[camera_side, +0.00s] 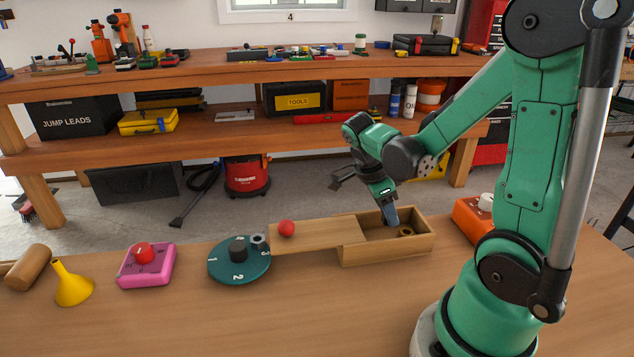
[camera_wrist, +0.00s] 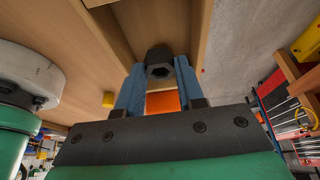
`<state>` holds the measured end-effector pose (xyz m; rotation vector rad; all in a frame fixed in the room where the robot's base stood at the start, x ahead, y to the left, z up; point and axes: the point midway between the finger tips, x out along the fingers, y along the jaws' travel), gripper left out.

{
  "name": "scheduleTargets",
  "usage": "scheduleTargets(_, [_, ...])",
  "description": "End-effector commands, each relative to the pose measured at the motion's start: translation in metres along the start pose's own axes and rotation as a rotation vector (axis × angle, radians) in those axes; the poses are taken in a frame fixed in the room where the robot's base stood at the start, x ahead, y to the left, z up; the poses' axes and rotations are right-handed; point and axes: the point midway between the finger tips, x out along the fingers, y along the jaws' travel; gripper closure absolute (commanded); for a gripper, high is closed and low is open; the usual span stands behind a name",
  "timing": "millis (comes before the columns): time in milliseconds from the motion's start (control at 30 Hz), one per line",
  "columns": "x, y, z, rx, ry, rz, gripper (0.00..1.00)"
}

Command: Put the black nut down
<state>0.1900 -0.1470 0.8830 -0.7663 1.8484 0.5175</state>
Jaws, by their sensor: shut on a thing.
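The black nut (camera_wrist: 159,62) is between the two blue fingertips of my gripper (camera_wrist: 158,75) in the wrist view, with its hole showing. In the side view my gripper (camera_side: 391,217) points down into the open right part of a wooden box (camera_side: 388,253). The box's lid (camera_side: 318,234), with a red ball knob (camera_side: 286,228), is slid to the left.
An orange box (camera_side: 470,219) stands to the right. The front of the table is clear.

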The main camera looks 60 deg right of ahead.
Motion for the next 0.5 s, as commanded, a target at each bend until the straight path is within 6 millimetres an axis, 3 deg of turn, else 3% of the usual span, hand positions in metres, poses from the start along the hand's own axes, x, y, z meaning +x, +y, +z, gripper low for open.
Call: scheduleTargets(500, [0.040,0.000,0.016,0.000,0.000,0.000,1.00])
